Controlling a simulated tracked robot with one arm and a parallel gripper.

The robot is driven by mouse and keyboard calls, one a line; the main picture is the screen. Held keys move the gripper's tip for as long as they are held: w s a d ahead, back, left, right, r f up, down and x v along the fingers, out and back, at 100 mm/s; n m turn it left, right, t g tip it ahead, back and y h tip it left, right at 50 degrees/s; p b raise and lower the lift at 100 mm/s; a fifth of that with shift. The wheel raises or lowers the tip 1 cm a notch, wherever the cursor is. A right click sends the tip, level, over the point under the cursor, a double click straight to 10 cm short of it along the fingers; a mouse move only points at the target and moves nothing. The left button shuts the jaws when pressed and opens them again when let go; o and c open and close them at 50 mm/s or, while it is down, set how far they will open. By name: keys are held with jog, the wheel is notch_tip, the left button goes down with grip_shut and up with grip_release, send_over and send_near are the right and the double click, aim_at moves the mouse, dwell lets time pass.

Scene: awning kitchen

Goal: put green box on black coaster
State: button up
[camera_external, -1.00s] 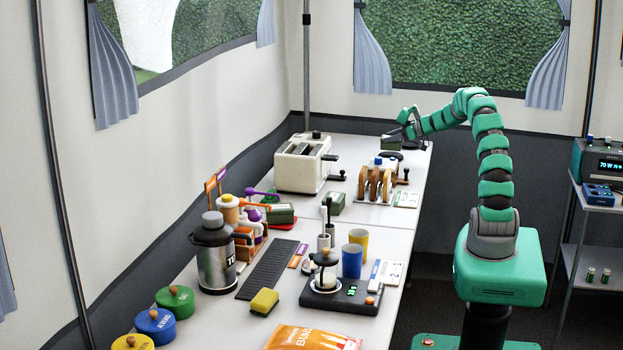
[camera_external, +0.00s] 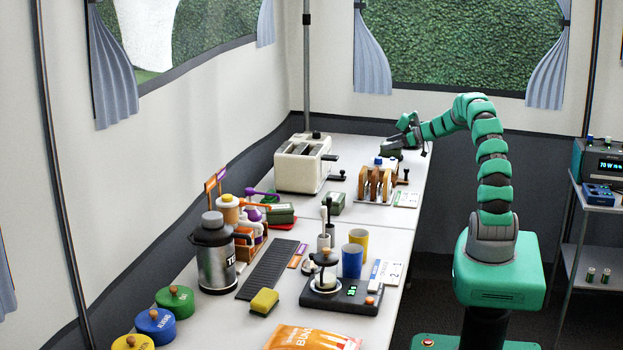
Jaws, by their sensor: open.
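A cream toaster (camera_external: 303,164) stands left of the box. A wooden rack with toast-like slices (camera_external: 374,184) stands in front of it.

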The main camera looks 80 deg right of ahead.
jog(key=p+v, duration=0.4)
jog(key=v, duration=0.7)
jog(key=shift+s+r, duration=0.15)
jog(key=shift+s, duration=0.25)
